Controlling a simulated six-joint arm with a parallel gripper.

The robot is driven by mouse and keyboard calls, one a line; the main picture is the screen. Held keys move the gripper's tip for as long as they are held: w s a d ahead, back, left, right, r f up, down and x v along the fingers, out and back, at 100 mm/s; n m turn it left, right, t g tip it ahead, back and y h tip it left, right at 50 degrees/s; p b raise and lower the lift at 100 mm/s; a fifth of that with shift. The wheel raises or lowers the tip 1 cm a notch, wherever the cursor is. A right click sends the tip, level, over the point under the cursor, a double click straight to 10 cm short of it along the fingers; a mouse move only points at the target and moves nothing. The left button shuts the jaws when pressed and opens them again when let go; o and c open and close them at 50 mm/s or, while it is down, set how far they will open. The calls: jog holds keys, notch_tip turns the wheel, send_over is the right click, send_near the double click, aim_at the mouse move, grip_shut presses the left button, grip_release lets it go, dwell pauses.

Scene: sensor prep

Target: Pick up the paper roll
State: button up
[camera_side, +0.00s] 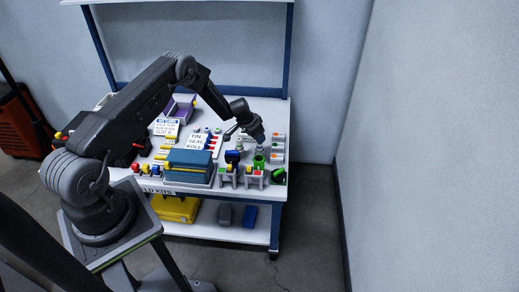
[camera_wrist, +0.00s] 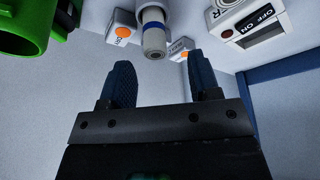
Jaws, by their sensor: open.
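My gripper (camera_wrist: 160,60) is open, with its two dark blue fingers apart and nothing between them. In the side view my gripper (camera_side: 259,139) is over the right part of the table, close to a green cup (camera_side: 259,161). I cannot clearly pick out the paper roll. In the wrist view a white cylinder with a blue band and a grey end (camera_wrist: 153,32) is just beyond the fingertips, roughly in line with the gap. I cannot tell whether it is the roll.
The green cup's open end (camera_wrist: 22,28) is at upper left in the wrist view, and a switch box (camera_wrist: 245,25) is at upper right. A small block with an orange button (camera_wrist: 122,28) is near the cylinder. A blue box (camera_side: 190,163) is left of the gripper.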

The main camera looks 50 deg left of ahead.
aim_at(260, 149)
jog(key=shift+d+x, duration=0.15)
jog(key=shift+x, duration=0.9)
jog(key=shift+d+x, duration=0.1)
jog(key=shift+x, duration=0.9)
jog(key=shift+c, duration=0.4)
jog(key=c, duration=0.9)
